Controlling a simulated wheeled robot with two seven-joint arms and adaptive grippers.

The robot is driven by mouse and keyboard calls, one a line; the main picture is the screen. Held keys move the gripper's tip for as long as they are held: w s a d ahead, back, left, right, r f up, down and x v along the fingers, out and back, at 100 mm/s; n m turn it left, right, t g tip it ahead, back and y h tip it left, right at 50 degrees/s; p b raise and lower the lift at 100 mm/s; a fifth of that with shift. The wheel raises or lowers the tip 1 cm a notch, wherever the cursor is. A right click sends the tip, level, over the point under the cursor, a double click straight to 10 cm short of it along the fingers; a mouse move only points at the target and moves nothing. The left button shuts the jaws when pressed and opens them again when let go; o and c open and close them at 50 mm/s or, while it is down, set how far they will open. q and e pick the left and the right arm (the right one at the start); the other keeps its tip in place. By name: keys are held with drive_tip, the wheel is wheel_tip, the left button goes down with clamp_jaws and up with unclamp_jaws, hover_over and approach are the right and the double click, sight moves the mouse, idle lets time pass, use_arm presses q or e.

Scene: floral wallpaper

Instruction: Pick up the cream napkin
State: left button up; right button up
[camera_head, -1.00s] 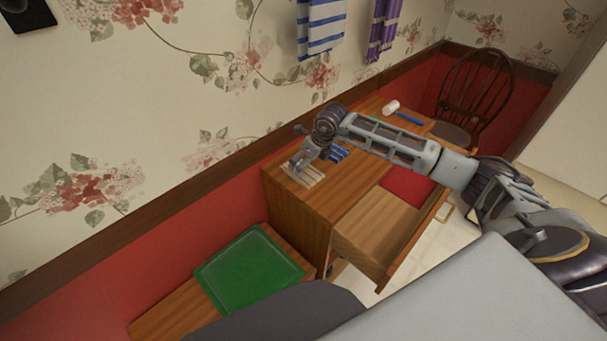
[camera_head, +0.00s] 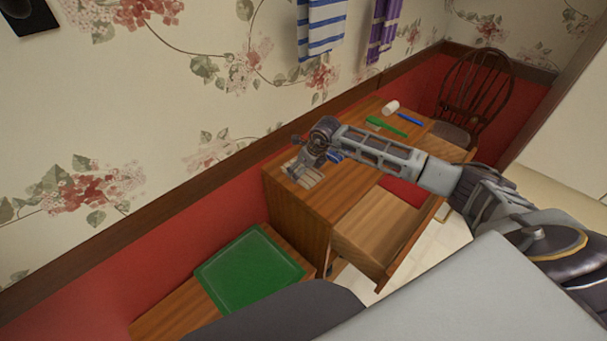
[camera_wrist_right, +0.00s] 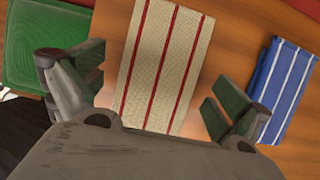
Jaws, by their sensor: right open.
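The cream napkin (camera_wrist_right: 170,60) has red stripes and lies flat on the wooden desk top. In the head view it shows only partly, at the desk's near left corner (camera_head: 311,178), under my right gripper (camera_head: 300,168). In the right wrist view my right gripper (camera_wrist_right: 150,92) is open, with one green-padded finger on each side of the napkin and nothing held. The napkin's near end is hidden behind the gripper body. I cannot tell the height of the fingertips above the desk. My left gripper is not in view.
A blue napkin with white stripes (camera_wrist_right: 285,90) lies right of the right finger. A green board (camera_head: 247,270) rests on a lower wooden surface. Farther along the desk are a green utensil (camera_head: 386,126), a blue one (camera_head: 410,118) and a white cylinder (camera_head: 390,107). A drawer (camera_head: 385,232) stands open.

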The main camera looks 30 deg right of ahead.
drive_tip(key=shift+f, duration=0.1)
idle(0.4)
drive_tip(key=c, duration=1.1)
drive_tip(key=shift+o, duration=0.2)
wheel_tip(320, 180, up, 10)
drive_tip(key=shift+b, duration=0.3)
